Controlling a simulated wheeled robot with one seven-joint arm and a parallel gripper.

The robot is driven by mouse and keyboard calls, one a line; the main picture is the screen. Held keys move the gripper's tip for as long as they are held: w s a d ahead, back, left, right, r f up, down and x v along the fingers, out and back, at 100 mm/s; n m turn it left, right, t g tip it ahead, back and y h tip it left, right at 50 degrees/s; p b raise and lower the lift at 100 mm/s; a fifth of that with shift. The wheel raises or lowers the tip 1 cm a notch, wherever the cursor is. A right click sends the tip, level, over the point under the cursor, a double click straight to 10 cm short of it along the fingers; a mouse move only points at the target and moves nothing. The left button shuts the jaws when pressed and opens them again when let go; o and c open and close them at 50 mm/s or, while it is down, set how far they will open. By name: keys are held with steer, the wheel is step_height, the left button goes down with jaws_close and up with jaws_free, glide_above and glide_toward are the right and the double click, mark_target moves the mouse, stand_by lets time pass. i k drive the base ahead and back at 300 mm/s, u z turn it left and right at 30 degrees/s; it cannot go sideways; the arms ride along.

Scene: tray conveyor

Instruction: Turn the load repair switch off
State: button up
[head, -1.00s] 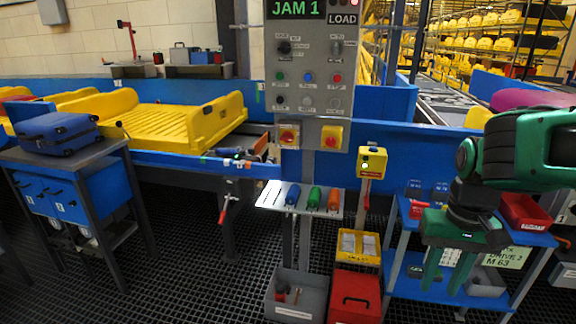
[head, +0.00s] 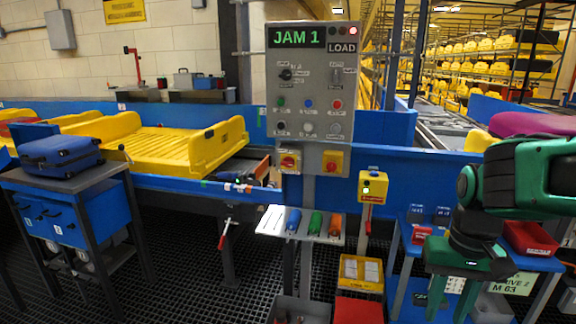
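A grey control panel (head: 311,100) stands upright in the middle, with a green "JAM 1" display (head: 297,38) and a "LOAD" label (head: 342,48). Below "LOAD" is a small toggle-like switch (head: 336,73); a black rotary selector (head: 285,74) is left of it. My gripper (head: 450,295) hangs low at the right, fingers down, apart and empty, well away from the panel.
A small shelf (head: 268,222) with coloured handled tools juts out below the panel. A yellow button box (head: 373,187) stands right of it. A blue cart (head: 404,236) lies behind my gripper. A yellow tray (head: 165,145) sits on the conveyor, and a blue suitcase (head: 60,154) on the left stand.

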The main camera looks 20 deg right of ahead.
mark_target(288, 162)
steer(key=u, duration=2.2)
steer(key=k, duration=1.3)
steer(key=z, duration=0.95)
steer(key=i, duration=1)
